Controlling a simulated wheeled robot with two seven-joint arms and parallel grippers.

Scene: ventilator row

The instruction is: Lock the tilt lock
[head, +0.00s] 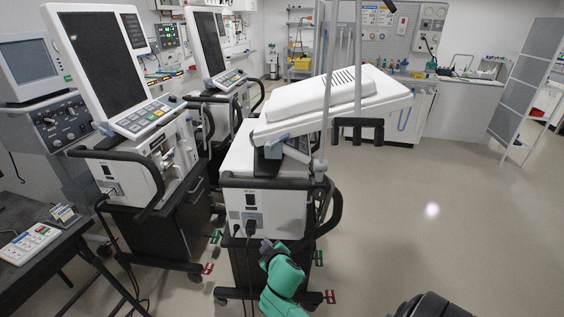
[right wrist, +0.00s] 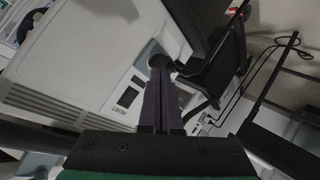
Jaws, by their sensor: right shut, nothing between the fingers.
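The nearest ventilator (head: 240,205) stands in the middle of the head view, its screen unit (head: 330,95) tipped back nearly flat. A blue-grey piece (head: 277,141) and a dark mount show beneath the screen; I cannot tell for sure which part is the tilt lock. My left gripper is not in view.
Another ventilator (head: 120,175) with an upright screen stands close on the left, with a further one behind. A black handle bar (head: 325,205) wraps the nearest ventilator. A dark table (head: 40,245) is at lower left. Open floor (head: 430,230) lies to the right.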

